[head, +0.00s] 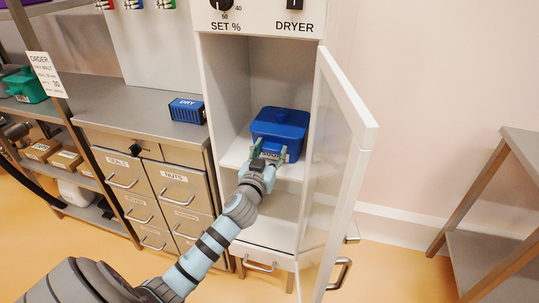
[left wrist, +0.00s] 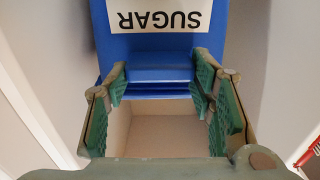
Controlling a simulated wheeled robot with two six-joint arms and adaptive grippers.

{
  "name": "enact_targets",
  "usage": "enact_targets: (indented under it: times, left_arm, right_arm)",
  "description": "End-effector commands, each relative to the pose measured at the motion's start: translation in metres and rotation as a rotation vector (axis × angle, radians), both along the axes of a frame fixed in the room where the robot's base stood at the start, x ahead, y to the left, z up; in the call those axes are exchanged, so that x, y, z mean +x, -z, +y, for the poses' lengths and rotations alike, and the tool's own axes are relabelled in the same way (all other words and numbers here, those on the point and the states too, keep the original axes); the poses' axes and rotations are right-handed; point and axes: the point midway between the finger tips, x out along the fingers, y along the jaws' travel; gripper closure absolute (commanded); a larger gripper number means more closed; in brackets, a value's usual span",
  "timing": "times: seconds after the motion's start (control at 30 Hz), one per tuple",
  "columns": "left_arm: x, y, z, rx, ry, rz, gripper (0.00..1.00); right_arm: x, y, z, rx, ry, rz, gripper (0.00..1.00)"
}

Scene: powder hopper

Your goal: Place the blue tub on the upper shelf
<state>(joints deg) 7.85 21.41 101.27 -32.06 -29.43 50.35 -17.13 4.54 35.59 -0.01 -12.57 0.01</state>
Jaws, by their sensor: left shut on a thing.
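The blue tub (head: 281,124) is inside the open dryer cabinet (head: 308,38), at the upper shelf (head: 236,154). Its lid is on and it looks upright. My left gripper (head: 269,149) reaches in from the front and is shut on the tub's front grip. In the left wrist view the tub (left wrist: 160,47) shows its SUGAR label upside down, with the fingers of my left gripper (left wrist: 159,80) on both sides of the blue grip. I cannot tell whether the tub's base touches the shelf. My right gripper is not in view.
The cabinet door (head: 336,135) stands open to the right of my left arm. A lower compartment (head: 268,217) below the shelf looks empty. A small blue DRY box (head: 187,110) sits on the counter (head: 120,110) at left. A grey stand (head: 495,215) is far right.

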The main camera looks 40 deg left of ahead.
Motion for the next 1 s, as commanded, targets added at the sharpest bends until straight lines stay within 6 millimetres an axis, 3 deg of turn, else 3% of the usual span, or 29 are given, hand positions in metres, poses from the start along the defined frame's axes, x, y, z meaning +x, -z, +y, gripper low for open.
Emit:
enact_targets:
  times: [0.07,0.1,0.2,0.5,0.63,1.0]
  left_arm:
    - [0.0,-0.002,0.0,-0.002,0.001,-0.001,0.87]
    - [0.0,-0.001,0.0,-0.003,0.0,0.002,0.44]
    - [0.0,-0.001,0.0,-0.003,0.0,0.001,0.31]
    - [-0.001,-0.001,0.0,-0.003,0.0,0.001,0.31]
    - [-0.011,-0.001,-0.004,-0.002,0.0,0.003,0.31]
    - [-0.097,0.0,-0.034,-0.003,0.0,0.003,0.31]
  right_arm:
    - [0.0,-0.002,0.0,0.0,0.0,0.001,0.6]
    - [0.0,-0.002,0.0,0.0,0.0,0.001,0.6]
    - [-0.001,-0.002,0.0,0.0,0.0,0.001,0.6]
    - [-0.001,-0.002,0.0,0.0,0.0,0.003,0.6]
    - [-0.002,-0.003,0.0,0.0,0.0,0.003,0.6]
    - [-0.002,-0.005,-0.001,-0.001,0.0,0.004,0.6]
